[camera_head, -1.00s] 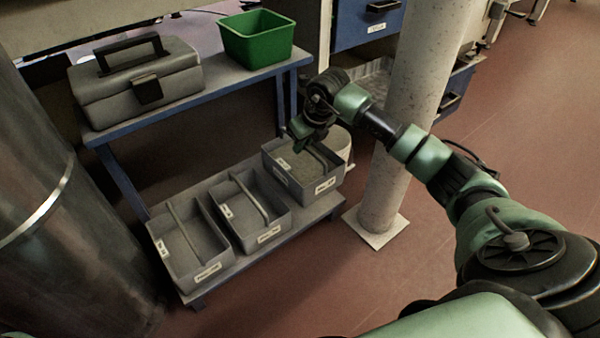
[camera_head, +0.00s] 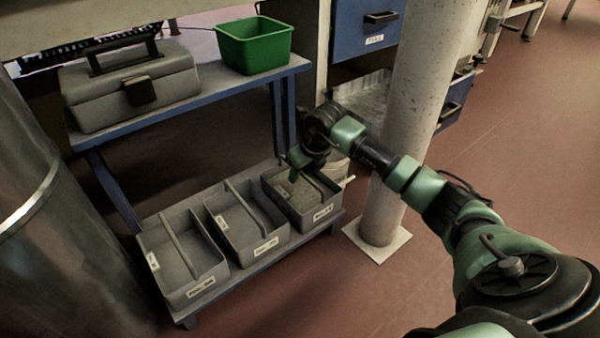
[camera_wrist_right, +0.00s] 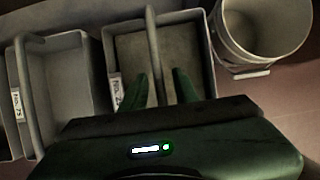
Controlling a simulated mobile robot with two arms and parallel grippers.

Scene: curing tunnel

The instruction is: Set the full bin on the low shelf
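The full bin (camera_head: 322,215) is a grey, labelled bin with a bar handle and brownish, rough contents. It rests at the right end of the low shelf (camera_head: 262,262), level with the other bins there. In the right wrist view the bin (camera_wrist_right: 203,62) lies straight below my gripper. My right gripper (camera_head: 294,176) is over the bin. Its two green fingers (camera_wrist_right: 160,78) straddle the bar handle (camera_wrist_right: 153,45), with a gap that seems to show on each side. My left gripper is not in view.
Two grey bins (camera_head: 262,243) (camera_head: 196,292) stand left of it on the shelf, seemingly empty. A white bucket (camera_wrist_right: 225,45) stands close on the right, before a round pillar (camera_head: 412,110). The upper shelf (camera_head: 205,100) holds a grey toolbox (camera_head: 120,95) and green bin (camera_head: 255,50).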

